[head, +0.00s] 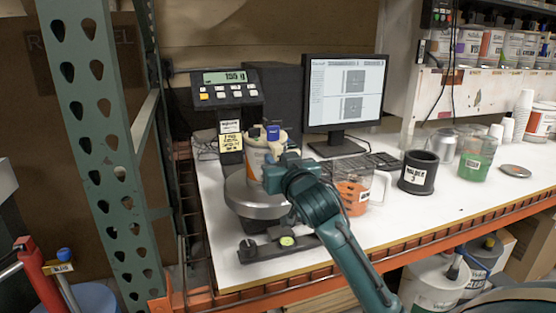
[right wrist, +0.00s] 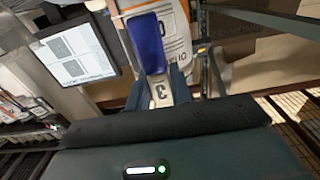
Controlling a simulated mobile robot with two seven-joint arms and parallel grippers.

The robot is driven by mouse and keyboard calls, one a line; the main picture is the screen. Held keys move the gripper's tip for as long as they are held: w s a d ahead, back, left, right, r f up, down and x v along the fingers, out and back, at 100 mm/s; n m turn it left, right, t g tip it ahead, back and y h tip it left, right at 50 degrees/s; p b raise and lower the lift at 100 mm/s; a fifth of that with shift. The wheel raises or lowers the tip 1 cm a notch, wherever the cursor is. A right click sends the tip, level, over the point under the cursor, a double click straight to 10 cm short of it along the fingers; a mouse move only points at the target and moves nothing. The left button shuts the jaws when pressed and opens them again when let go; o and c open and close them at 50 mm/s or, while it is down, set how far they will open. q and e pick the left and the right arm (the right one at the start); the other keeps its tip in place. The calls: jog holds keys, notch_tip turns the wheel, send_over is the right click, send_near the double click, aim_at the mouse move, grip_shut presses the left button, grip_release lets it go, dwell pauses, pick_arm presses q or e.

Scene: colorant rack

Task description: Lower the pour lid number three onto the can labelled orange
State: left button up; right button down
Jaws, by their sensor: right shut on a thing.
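The can labelled orange (head: 254,160), white with an orange band, stands upright on the round grey scale (head: 252,200). Its partial lettering shows in the right wrist view (right wrist: 176,32). The pour lid (head: 254,132), pale with a blue part (head: 273,133), is at the can's top. In the right wrist view the pale lid piece bears a 3 (right wrist: 160,91), and the blue part (right wrist: 147,42) stands before the can. My right gripper (right wrist: 160,84) is shut on the lid. Whether the lid touches the rim all round cannot be told. My left gripper is not in view.
The scale display (head: 226,77) and monitor (head: 345,92) stand behind. To the right are a clear container with orange contents (head: 353,192), a black pot (head: 417,172) and a green-filled container (head: 478,158). A green rack post (head: 100,120) rises at left. The front-right tabletop is clear.

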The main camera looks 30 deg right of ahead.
jog(key=c, duration=1.2)
grip_release()
jog(key=shift+o, duration=0.2)
jog(key=v, duration=1.3)
jog(key=shift+s, duration=0.1)
